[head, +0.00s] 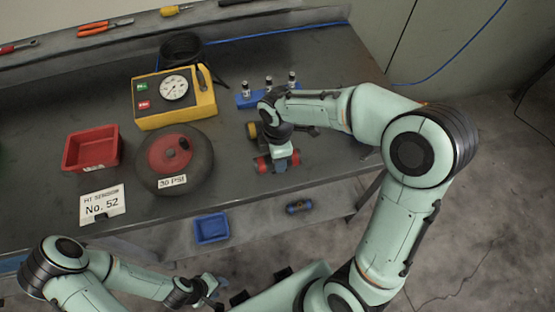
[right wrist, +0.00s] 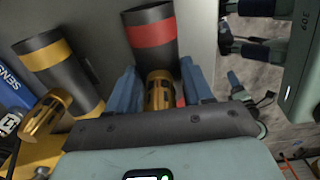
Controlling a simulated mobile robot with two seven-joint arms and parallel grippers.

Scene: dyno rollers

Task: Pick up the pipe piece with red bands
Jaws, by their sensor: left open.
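The pipe piece with red bands (head: 263,162) lies on the grey table under my right gripper (head: 281,150). In the right wrist view its dark body with a red band (right wrist: 150,35) and a brass end (right wrist: 159,90) show. The two blue fingers of my right gripper (right wrist: 160,75) stand on either side of the brass end. I cannot tell whether they press on it. My left gripper (head: 212,284) is open and empty, low in the head view, in front of the table and away from the pipe.
A yellow-banded pipe piece (right wrist: 50,62) lies close beside the red one. A blue rack with small bottles (head: 250,100) is behind. A yellow gauge box (head: 148,117), a round wheel (head: 200,165) and a red tray (head: 72,153) stand left. A blue tray (head: 211,228) and blue-banded piece (head: 299,207) lie lower.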

